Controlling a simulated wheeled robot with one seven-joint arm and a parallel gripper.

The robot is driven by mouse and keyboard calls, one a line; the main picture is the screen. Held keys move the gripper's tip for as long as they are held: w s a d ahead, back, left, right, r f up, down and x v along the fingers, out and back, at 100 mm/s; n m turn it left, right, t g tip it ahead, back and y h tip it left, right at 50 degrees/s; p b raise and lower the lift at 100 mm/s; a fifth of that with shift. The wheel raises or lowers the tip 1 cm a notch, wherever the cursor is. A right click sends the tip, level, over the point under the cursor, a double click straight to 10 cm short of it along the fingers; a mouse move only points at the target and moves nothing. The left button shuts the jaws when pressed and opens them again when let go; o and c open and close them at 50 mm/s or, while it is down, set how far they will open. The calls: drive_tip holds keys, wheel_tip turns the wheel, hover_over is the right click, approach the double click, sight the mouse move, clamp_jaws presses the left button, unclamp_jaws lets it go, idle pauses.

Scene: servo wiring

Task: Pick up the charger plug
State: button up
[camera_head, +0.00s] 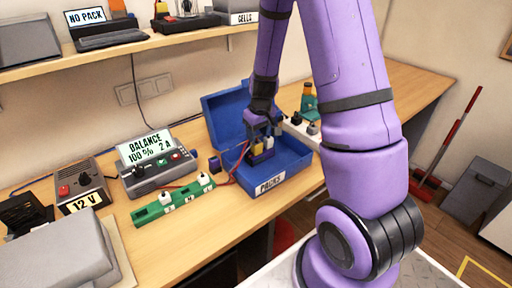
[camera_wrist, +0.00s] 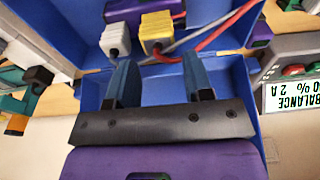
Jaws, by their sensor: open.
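A yellow plug (camera_wrist: 157,28) stands on a purple battery pack (camera_wrist: 135,10) in the wrist view, beside a white plug (camera_wrist: 115,40). A red cable (camera_wrist: 215,38) and a grey cable run close by the yellow plug; I cannot tell for certain which plug is the charger plug. In the head view the yellow plug (camera_head: 258,148) and white plug (camera_head: 269,142) sit inside the blue box (camera_head: 290,165). My gripper (camera_head: 262,130) is over them, pointing down. In the wrist view my gripper (camera_wrist: 157,62) is open, its fingers apart with nothing held between them.
The grey charger (camera_head: 158,175), with a lit display, stands left of the box. A green strip (camera_head: 172,203) with white sockets lies in front of it. The box's raised lid (camera_head: 225,108) is behind my gripper. Several small items stand right of the box.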

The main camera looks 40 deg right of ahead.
sight(257, 143)
drive_tip(key=shift+w+d+f, duration=0.1)
drive_tip(key=shift+w+f, duration=0.1)
drive_tip(key=shift+f, duration=1.25)
drive_tip(key=shift+w+f, duration=0.2)
drive_tip(key=shift+f, duration=1.25)
drive_tip(key=c, duration=0.6)
drive_tip(key=shift+r, duration=0.15)
drive_tip(key=shift+c, duration=0.2)
